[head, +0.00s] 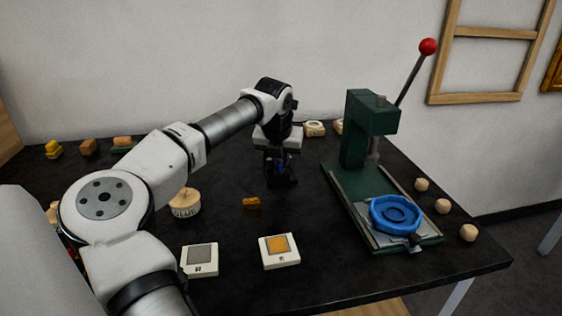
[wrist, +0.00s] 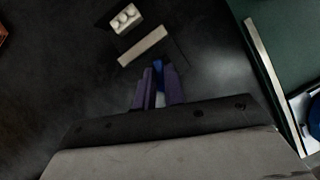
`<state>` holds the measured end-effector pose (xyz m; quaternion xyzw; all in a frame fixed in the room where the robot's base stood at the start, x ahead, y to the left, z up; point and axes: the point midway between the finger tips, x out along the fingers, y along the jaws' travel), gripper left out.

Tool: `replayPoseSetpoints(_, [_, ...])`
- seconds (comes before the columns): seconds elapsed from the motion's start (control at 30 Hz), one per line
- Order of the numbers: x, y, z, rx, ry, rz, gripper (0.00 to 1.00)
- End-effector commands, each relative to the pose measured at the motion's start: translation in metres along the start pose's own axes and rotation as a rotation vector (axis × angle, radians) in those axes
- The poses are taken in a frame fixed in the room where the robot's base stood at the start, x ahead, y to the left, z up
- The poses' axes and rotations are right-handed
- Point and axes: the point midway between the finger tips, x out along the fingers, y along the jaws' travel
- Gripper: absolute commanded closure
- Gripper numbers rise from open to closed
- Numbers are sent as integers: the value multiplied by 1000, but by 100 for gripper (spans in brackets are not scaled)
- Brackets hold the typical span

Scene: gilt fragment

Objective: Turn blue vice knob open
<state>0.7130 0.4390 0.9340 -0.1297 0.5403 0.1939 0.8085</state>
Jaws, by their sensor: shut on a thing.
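A small dark vice (head: 284,182) stands on the black table under my gripper (head: 281,166), near the middle back. In the wrist view the vice shows as a dark shape with a pale bar (wrist: 142,46) across it. My gripper (wrist: 159,85) has purple fingers, shut on the blue knob (wrist: 159,71) at the vice's near side. The fingers hide most of the knob. How far the vice is open is hard to tell.
A green press (head: 357,135) with a red-tipped lever and a blue round holder (head: 396,214) stands to the right. A small amber block (head: 251,203), two white square pieces (head: 280,250) and a round wooden pot (head: 185,202) lie in front. Several wooden knobs line the right edge.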

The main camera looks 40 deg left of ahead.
Motion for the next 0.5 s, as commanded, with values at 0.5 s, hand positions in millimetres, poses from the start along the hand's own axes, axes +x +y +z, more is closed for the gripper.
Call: replayPoseSetpoints(0.5, [-1,0,0,0,-1,0,67])
